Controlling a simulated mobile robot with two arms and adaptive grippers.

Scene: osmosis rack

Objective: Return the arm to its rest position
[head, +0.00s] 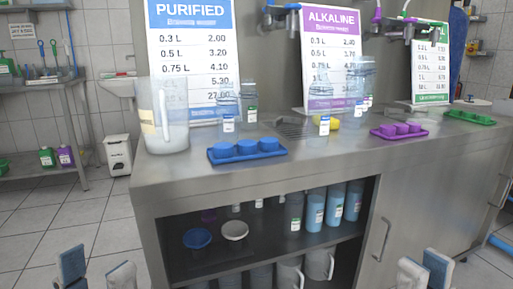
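My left gripper (97,268) is at the bottom left edge, in front of the counter and above the floor. Its two fingertips stand apart with nothing between them. My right gripper (425,270) is at the bottom right, in front of the cabinet front. Its fingertips appear close together and partly overlap in this view; nothing is seen held, and I cannot tell how far apart they are. Most of both arms is out of view.
A steel counter (165,178) holds a clear jug (172,112), several bottles, a blue tray with caps (277,155) and a purple tray (376,136). Below is an open shelf with bottles, bowls (197,238) and jugs. A cabinet handle (382,240) sticks out near my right gripper.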

